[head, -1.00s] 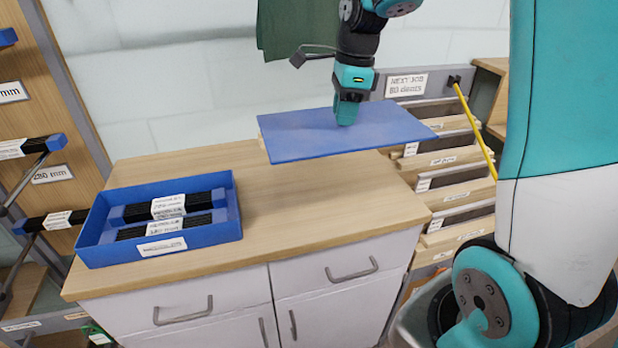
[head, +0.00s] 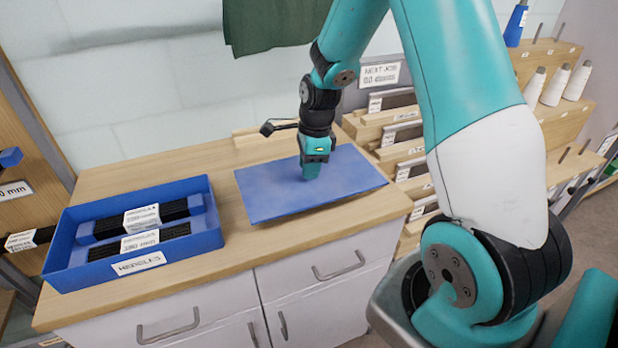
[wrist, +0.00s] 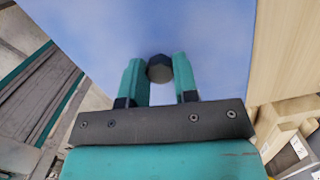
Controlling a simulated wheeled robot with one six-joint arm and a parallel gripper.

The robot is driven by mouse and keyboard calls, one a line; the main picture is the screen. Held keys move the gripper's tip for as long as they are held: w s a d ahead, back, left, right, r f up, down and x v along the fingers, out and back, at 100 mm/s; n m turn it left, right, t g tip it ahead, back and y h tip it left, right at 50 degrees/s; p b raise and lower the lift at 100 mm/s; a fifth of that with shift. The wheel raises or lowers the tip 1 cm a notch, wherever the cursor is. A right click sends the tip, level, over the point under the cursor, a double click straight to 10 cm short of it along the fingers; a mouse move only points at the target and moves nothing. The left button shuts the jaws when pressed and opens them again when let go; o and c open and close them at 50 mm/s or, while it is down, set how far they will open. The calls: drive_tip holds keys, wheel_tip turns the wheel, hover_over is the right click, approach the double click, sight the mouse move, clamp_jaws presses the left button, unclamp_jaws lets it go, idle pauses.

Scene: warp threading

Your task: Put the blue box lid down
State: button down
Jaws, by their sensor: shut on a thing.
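The blue box lid (head: 275,190) is a flat blue panel at the right part of the wooden cabinet top, close above it or on it; I cannot tell whether it touches all along. My gripper (head: 311,172) points down at the middle of the lid. In the wrist view my gripper (wrist: 160,72) is shut on a dark round knob (wrist: 160,68) on the lid (wrist: 215,45). The open blue box (head: 140,240) stands on the left of the cabinet top, apart from the lid, with labelled bundles of dark heddles inside.
The cabinet top (head: 165,165) is bare behind the box, with a narrow bare strip between box and lid. A wooden piece (head: 262,135) lies behind the lid. A rack of wooden slats (head: 400,145) stands to the right. White thread cones (head: 555,85) stand farther right.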

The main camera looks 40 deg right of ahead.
drive_tip(key=shift+f, duration=1.95)
drive_tip(key=shift+f, duration=0.15)
drive_tip(key=c, duration=0.9)
unclamp_jaws()
